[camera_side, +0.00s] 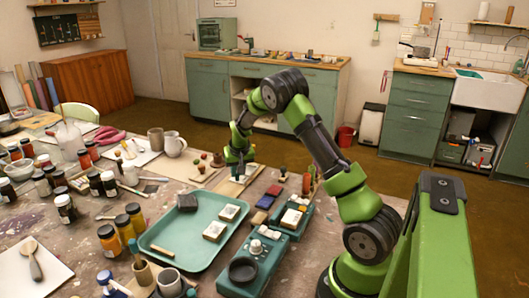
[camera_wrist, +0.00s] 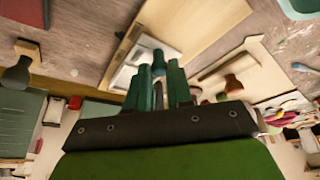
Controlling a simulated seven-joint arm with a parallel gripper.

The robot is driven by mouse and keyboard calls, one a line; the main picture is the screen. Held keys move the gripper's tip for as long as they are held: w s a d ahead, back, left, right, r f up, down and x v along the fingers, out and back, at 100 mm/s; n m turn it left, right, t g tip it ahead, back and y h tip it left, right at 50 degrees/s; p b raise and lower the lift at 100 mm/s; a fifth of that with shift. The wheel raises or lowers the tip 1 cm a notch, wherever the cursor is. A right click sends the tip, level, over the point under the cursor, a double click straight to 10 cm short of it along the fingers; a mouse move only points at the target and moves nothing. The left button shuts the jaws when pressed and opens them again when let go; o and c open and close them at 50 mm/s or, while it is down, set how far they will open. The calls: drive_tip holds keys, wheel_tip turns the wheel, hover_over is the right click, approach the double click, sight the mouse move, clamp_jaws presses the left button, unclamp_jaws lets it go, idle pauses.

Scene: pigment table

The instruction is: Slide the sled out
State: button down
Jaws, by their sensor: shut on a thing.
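The sled appears to be a pale plate with a dark teal knob (camera_wrist: 158,55), set on a light wooden board (camera_wrist: 196,28). In the wrist view my gripper (camera_wrist: 158,72) has its green fingers close together on either side of the knob. In the side view my gripper (camera_side: 239,160) points down at the wooden board (camera_side: 232,188), beyond the teal tray. The fingers and arm hide most of the knob there. How far the plate sits within the board cannot be told.
A teal tray (camera_side: 160,236) with several blocks lies in front of the board. Several paint jars crowd the left.

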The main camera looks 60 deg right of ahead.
drive_tip(key=a, duration=0.8)
drive_tip(key=shift+a, duration=0.2)
drive_tip(key=c, duration=1)
unclamp_jaws()
drive_tip(key=shift+r, duration=0.3)
drive_tip(key=v, duration=1.6)
drive_tip(key=shift+s+r, duration=0.1)
drive_tip(key=shift+r, duration=0.05)
